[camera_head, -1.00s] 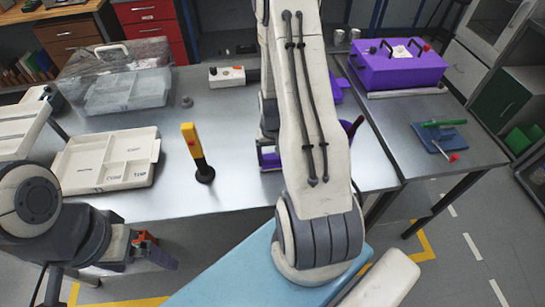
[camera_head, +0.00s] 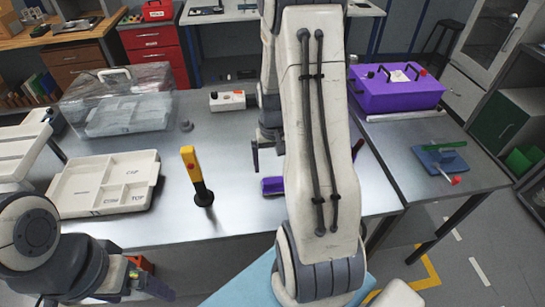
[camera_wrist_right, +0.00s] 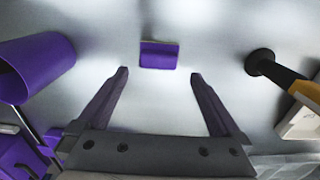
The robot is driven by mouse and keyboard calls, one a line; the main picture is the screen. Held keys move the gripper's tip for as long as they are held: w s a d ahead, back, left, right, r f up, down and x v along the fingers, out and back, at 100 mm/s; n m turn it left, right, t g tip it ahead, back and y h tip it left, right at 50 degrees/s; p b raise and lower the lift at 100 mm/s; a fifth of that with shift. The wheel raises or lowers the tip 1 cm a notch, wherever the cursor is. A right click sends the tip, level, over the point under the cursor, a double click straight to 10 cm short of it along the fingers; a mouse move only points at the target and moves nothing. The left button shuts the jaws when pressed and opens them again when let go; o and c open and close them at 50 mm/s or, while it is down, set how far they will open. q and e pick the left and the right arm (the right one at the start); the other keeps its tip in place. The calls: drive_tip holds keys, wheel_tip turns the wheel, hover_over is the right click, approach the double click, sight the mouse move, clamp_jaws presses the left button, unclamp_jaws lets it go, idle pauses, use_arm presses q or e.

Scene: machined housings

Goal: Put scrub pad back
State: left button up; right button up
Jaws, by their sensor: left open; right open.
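The scrub pad seems to be a small flat purple rectangle (camera_wrist_right: 159,56) lying on the metal table. It also shows in the head view (camera_head: 272,186), partly hidden by my right arm. My right gripper (camera_wrist_right: 159,75) is open and empty, with the pad just beyond and between its fingertips. In the head view one of its fingers shows beside my arm, left of and above the pad. My left gripper (camera_head: 147,276) is open at the lower left, away from the pad and in front of the table.
A yellow-and-black tool (camera_head: 196,176) stands upright left of the pad. A white divided tray (camera_head: 104,184) lies further left. A purple cup (camera_wrist_right: 38,66) is left in the wrist view. A clear case (camera_head: 118,100) and purple box (camera_head: 397,90) stand further back.

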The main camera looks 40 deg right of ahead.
sight(273, 181)
drive_tip(key=shift+r, duration=1.7)
wheel_tip(273, 181, down, 13)
drive_tip(key=shift+p, duration=0.35)
wheel_tip(273, 181, up, 4)
drive_tip(key=shift+f, duration=0.2)
drive_tip(key=shift+r, duration=0.5)
